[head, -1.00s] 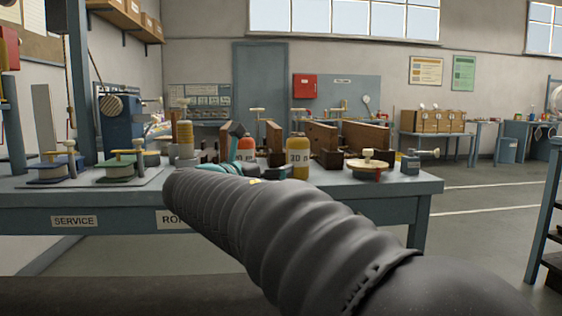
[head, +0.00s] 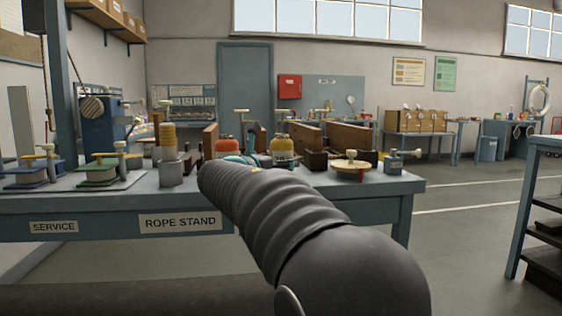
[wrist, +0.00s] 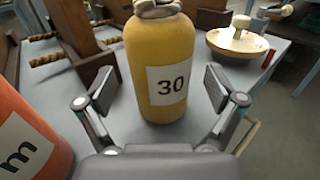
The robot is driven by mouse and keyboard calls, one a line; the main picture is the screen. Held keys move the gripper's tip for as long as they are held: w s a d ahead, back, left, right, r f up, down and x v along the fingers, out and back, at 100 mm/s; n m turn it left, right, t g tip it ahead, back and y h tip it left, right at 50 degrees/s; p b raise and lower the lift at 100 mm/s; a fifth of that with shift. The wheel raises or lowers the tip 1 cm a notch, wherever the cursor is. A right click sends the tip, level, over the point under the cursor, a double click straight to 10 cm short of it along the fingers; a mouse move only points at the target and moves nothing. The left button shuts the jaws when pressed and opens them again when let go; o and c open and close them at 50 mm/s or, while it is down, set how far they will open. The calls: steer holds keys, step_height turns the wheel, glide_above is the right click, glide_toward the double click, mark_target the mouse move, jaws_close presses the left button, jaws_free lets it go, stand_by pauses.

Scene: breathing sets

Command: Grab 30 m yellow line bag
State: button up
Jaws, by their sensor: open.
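The yellow line bag (wrist: 160,50) stands upright on the bench, with a white label reading 30 facing the wrist camera. In the head view the yellow bag (head: 282,147) is on the rope stand bench, partly behind my arm. My gripper (wrist: 160,95) is open in the wrist view, its two fingers either side of the lower part of the bag. I cannot tell whether either finger touches it. In the head view my arm hides most of the gripper; a teal part of it (head: 243,159) shows.
An orange bag (wrist: 30,140) with a label ending in m stands close on the left. Wooden dividers (wrist: 75,40) with rope rise behind. A round cream-topped reel (wrist: 238,45) stands right, beyond some free bench surface (wrist: 205,70).

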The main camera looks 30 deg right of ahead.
steer(key=shift+x, duration=1.1)
steer(key=shift+r, duration=0.1)
steer(key=c, duration=1.6)
